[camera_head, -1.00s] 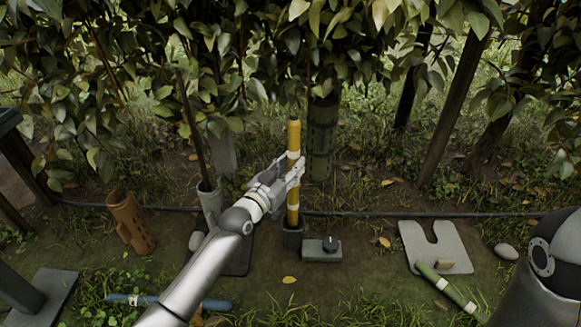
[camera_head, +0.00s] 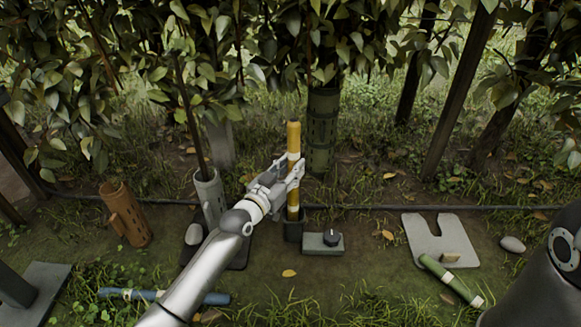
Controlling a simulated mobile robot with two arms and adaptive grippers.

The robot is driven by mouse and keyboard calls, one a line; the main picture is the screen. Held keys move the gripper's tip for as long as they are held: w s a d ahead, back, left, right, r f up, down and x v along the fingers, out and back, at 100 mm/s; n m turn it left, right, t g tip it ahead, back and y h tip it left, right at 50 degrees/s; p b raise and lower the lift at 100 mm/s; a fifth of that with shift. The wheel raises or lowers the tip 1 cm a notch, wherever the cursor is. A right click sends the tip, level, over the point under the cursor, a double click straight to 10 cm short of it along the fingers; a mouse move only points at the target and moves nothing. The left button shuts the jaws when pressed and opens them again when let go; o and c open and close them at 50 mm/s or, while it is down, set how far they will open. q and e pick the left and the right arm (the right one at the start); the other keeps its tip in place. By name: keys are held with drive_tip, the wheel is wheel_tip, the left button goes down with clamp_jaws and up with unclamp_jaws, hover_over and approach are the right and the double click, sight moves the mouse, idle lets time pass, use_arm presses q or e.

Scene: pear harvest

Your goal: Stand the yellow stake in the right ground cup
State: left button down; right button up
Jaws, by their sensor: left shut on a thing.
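The yellow stake (camera_head: 293,136) stands upright, with pale bands and a dark tip. My left gripper (camera_head: 292,177) is shut on it around mid-height. Its lower end meets the mouth of the dark right ground cup (camera_head: 293,231) and looks to be inside it; how deep it sits is hidden. A grey cup (camera_head: 207,186) to the left holds a dark thin stake (camera_head: 189,115). My right gripper is out of view; only part of my right arm shows at the right edge.
A grey box with a black knob (camera_head: 315,244) sits right beside the dark cup. A dark hose (camera_head: 375,207) crosses behind. Leafy branches hang above.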

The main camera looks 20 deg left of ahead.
use_arm(q)
drive_tip(key=shift+f+b, duration=0.6)
drive_tip(key=shift+f, duration=0.55)
drive_tip(key=c, duration=1)
unclamp_jaws()
drive_tip(key=shift+c, duration=0.2)
drive_tip(key=p+v, duration=0.4)
drive_tip(key=v, duration=0.3)
drive_tip(key=shift+p, duration=0.35)
